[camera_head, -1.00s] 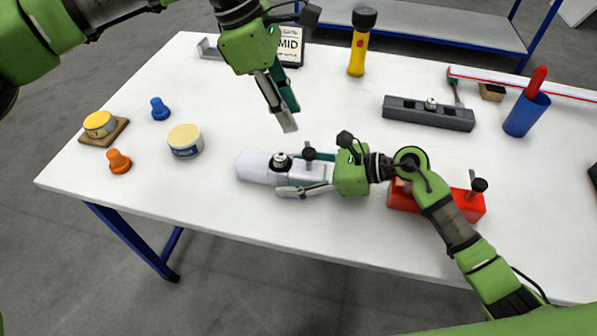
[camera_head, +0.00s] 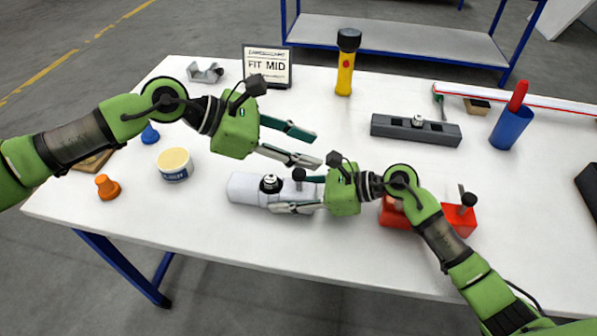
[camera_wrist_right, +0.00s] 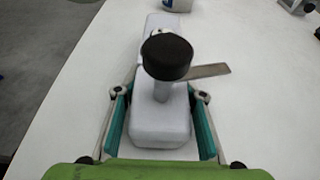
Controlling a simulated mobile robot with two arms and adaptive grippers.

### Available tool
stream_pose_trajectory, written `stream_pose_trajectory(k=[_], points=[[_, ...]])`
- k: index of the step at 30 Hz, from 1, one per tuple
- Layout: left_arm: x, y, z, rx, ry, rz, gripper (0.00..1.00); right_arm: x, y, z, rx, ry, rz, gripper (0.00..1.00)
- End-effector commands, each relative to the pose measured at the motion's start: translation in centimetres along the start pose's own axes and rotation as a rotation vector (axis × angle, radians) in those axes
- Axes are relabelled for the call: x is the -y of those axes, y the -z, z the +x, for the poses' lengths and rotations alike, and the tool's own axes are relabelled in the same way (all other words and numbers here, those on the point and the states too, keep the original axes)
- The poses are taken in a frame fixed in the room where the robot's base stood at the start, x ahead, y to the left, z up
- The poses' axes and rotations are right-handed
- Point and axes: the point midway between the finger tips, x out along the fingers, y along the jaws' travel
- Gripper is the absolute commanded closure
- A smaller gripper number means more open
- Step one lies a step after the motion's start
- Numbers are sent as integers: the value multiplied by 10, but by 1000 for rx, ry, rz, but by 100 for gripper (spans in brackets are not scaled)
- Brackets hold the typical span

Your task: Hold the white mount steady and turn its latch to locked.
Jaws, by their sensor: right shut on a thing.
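The white mount (camera_head: 243,188) lies on the table near its front edge, with a dark-based metal stud and a black knob on top. My right gripper (camera_head: 279,194) is shut on the mount's right end. In the right wrist view the mount (camera_wrist_right: 160,124) sits between its teal pads. There the black knob (camera_wrist_right: 167,57) stands up on a post, and a flat metal latch lever (camera_wrist_right: 209,71) points right from under it. The knob hides the lever's inner end. My left gripper (camera_head: 318,151) is open and empty, behind and above the mount, its fingers pointing right.
Behind stand a grey block (camera_head: 388,126), a yellow flashlight (camera_head: 345,78), a sign (camera_head: 266,67) and a blue cup (camera_head: 510,130). A red block (camera_head: 459,220) lies under my right wrist. A tub (camera_head: 174,165) and an orange peg (camera_head: 107,187) stand left. Table behind the mount is clear.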

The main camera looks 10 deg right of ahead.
Motion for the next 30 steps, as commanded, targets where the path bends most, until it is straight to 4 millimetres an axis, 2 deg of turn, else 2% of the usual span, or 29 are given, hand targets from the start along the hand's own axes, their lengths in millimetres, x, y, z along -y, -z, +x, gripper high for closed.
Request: stream_pose_trajectory(k=[6,12,20,30], points=[[8,12,-3,239,-165,-75,63,0,0,0,-1,-1,0,88],[28,30,-3,365,-276,-130,63,0,0,0,-1,-1,0,88],[56,58,-14,463,-441,-210,63,0,1,0,-1,-1,0,88],[86,91,-42,495,-650,-302,63,0,0,0,-1,-1,0,88]])
